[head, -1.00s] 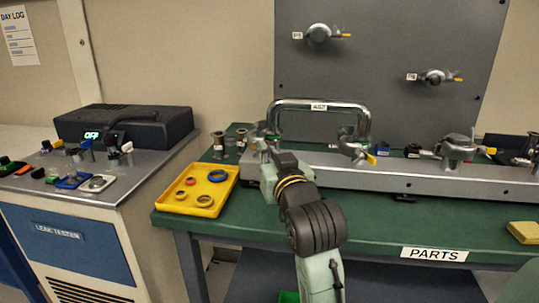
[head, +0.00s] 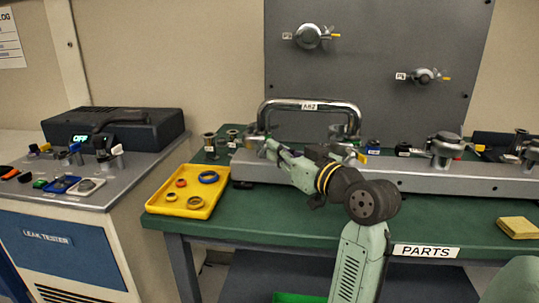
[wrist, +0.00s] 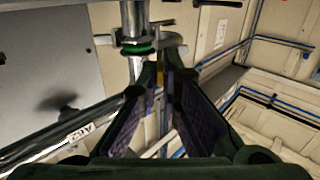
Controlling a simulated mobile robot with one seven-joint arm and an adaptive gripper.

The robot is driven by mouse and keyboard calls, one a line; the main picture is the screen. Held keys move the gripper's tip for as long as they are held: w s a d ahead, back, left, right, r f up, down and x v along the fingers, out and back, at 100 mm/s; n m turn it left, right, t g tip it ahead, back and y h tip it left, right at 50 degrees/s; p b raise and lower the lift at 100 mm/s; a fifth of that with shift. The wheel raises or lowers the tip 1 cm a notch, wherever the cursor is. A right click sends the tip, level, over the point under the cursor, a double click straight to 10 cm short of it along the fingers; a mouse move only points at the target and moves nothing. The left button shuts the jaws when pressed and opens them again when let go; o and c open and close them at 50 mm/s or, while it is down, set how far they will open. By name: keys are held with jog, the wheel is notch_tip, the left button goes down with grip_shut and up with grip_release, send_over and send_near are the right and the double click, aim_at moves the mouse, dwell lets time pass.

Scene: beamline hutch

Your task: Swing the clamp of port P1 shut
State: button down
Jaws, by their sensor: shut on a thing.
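My gripper (head: 271,148) is at the left foot of the bent metal pipe (head: 310,104) labelled A62, on the long grey manifold (head: 410,174). In the wrist view, the fingers (wrist: 160,78) are closed around a small yellow-orange tip (wrist: 158,73), which looks like the clamp's lever. Just beside them a green seal ring (wrist: 138,48) shows at the pipe's flange joint (wrist: 134,38). The clamp body is mostly hidden by my gripper, and I cannot tell how far it is swung. I cannot read a P1 label.
A yellow tray (head: 188,192) with several rings lies left on the green bench (head: 330,213). Small flanged fittings (head: 210,141) stand behind it. The leak tester (head: 115,130) is further left. A valve (head: 445,148) sits right on the manifold. A yellow block (head: 517,227) lies at the right.

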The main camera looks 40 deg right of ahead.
jog(key=shift+d+n+y, duration=0.9)
jog(key=shift+d+y, duration=0.15)
jog(key=shift+y, duration=0.35)
jog(key=c, duration=1.8)
grip_release()
jog(key=s, duration=0.8)
jog(key=s+d, duration=0.1)
jog(key=s, duration=0.3)
